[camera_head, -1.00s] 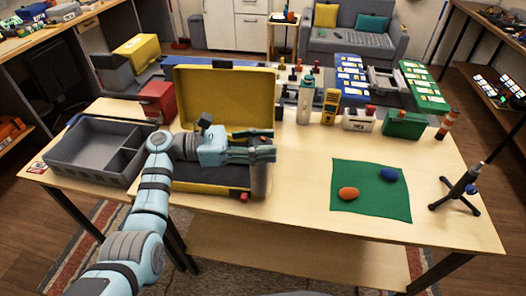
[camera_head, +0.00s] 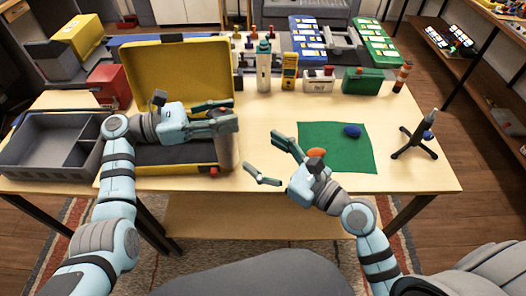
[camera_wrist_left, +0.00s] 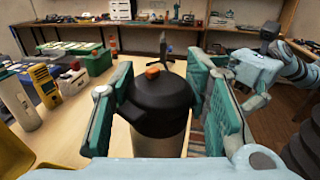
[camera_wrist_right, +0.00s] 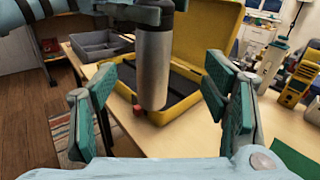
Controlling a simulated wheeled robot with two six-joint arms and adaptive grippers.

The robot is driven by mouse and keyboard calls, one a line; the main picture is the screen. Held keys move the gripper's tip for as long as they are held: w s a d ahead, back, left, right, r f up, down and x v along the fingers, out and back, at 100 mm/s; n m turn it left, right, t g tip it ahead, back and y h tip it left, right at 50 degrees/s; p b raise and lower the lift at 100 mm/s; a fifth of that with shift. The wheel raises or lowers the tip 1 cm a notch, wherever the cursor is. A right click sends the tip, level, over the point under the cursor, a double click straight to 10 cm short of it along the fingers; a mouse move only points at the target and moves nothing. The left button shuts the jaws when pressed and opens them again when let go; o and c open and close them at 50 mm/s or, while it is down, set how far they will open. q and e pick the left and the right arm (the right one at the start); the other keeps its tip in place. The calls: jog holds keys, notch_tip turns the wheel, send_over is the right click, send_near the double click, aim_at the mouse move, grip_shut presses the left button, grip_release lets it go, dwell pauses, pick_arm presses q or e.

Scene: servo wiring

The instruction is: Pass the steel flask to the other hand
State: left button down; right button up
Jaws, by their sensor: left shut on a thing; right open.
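The steel flask (camera_head: 228,150) is upright in my left gripper (camera_head: 222,112), held at its upper part above the front right of the open yellow case (camera_head: 170,75). In the left wrist view its black cap (camera_wrist_left: 160,98) with an orange button shows between the fingers. In the right wrist view the bare steel body (camera_wrist_right: 153,70) hangs below the left fingers. My right gripper (camera_head: 270,160) is open and empty, to the right of the flask and apart from it, with its fingers pointing toward it.
A green mat (camera_head: 340,150) with a blue object (camera_head: 352,131) and a partly hidden orange one (camera_head: 316,153) lies right. A small tripod (camera_head: 416,145) stands beyond it. A grey tray (camera_head: 50,150) is at left. A grey bottle (camera_head: 263,72) and a yellow meter (camera_head: 289,72) stand behind.

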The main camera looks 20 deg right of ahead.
aim_at(226, 142)
pick_arm(q)
jog(key=shift+s+r, duration=0.15)
jog(key=shift+s, duration=0.05)
jog(key=shift+w, duration=0.15)
pick_arm(e)
jog(key=a+r+x, duration=0.1)
jog(key=x, duration=1.1)
jog(key=shift+s+y, duration=0.3)
jog(key=shift+r, duration=0.1)
jog(key=shift+c, duration=1)
jog(key=c, duration=1.3)
pick_arm(q)
jog(key=c, duration=0.8)
grip_release()
pick_arm(e)
jog(key=shift+c, duration=0.7)
